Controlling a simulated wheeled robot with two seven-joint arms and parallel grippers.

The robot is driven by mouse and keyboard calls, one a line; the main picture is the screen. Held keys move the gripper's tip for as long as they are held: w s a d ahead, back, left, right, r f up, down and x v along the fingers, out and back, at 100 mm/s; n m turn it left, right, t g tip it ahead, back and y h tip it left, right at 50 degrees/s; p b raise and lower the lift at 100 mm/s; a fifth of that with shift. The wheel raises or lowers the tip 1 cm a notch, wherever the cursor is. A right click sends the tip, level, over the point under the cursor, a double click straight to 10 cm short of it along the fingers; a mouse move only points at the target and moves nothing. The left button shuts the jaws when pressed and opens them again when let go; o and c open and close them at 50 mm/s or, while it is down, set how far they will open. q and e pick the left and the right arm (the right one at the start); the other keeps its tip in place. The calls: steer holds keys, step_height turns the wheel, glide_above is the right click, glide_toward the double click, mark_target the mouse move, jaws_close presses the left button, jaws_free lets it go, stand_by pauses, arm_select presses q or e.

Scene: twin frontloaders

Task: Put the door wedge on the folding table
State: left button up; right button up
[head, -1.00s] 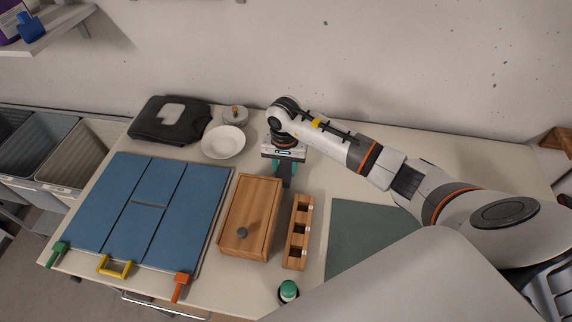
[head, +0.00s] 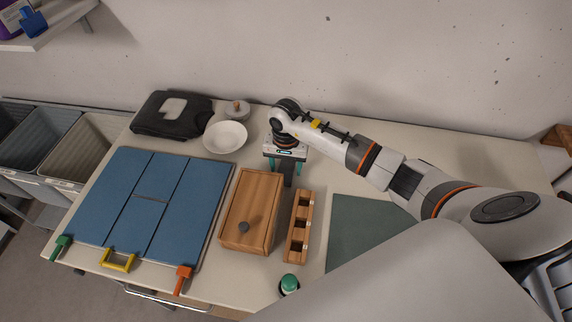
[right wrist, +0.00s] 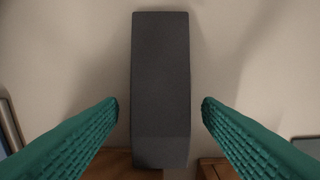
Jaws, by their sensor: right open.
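The door wedge (right wrist: 160,80) is a long dark grey block. In the right wrist view it lies between my right gripper's teal fingers (right wrist: 160,112), with a gap on each side. In the head view, the wedge (head: 288,175) shows as a small dark shape below my right gripper (head: 285,165), which is open and holds nothing. The wedge appears to rest on the pale table (head: 340,160), just behind the wooden boxes. A blue panelled folding board (head: 150,200) lies on this table at the left; I cannot tell which one is the folding table. My left gripper is not in view.
A lidded wooden box (head: 252,212) and a slotted wooden holder (head: 299,228) stand just in front of the wedge. A white bowl (head: 225,137), a lidded pot (head: 237,109) and dark folded cloth (head: 172,114) are at the back left. A green mat (head: 365,230) lies right.

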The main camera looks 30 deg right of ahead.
mark_target(286, 168)
steer(key=shift+r+b, duration=0.4)
step_height(286, 168, up, 11)
steer(key=b, duration=0.3)
steer(key=shift+r+b, duration=0.15)
steer(key=shift+b, duration=0.25)
